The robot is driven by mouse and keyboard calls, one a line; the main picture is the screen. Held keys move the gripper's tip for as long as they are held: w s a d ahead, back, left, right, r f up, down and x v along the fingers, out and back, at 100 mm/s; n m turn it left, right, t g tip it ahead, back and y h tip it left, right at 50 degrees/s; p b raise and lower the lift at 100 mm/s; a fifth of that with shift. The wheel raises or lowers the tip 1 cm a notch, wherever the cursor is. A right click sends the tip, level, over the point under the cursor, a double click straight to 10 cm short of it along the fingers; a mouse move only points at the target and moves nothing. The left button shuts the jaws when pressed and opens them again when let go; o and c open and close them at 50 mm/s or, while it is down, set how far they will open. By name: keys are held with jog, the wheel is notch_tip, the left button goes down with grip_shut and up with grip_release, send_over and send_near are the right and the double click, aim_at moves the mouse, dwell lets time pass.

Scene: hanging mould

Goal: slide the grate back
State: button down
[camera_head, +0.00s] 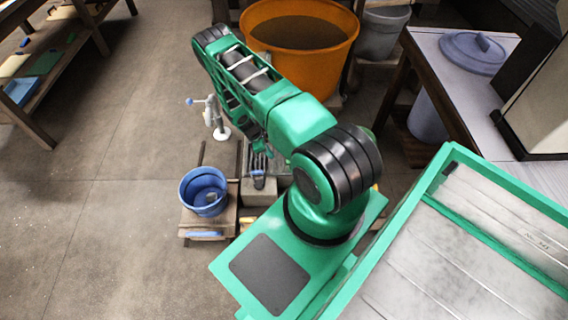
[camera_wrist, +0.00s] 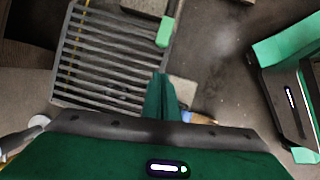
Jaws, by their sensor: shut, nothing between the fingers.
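The grate (camera_wrist: 108,60) is a grey slatted rack in the upper left of the wrist view, with its bars running across the picture. A small green block (camera_wrist: 165,32) sits at its right edge, beyond my fingertips. My gripper (camera_wrist: 160,78) is shut and empty, with its green fingers together near the grate's lower right corner. Whether the fingers touch the grate I cannot tell. In the head view my arm covers much of the area around the grate, and the fingertips are hard to make out there.
A blue bucket (camera_head: 204,190) stands on a low wooden stand, left of my arm. A white tap (camera_head: 215,118) is behind it. A large orange tub (camera_head: 300,62) stands at the back, near a grey bucket (camera_head: 382,32). A table (camera_head: 450,95) is at right.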

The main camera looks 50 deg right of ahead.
jog(key=x, duration=0.9)
jog(key=shift+s+f, duration=0.15)
jog(key=shift+f, duration=0.25)
jog(key=shift+s+d+f, duration=0.15)
jog(key=shift+s+d, duration=0.3)
jog(key=shift+d, duration=0.15)
jog(key=shift+s+d+f, duration=0.15)
jog(key=shift+s+d, duration=0.25)
jog(key=shift+d, duration=0.2)
jog(key=shift+s+d, duration=0.35)
jog(key=shift+d, duration=0.1)
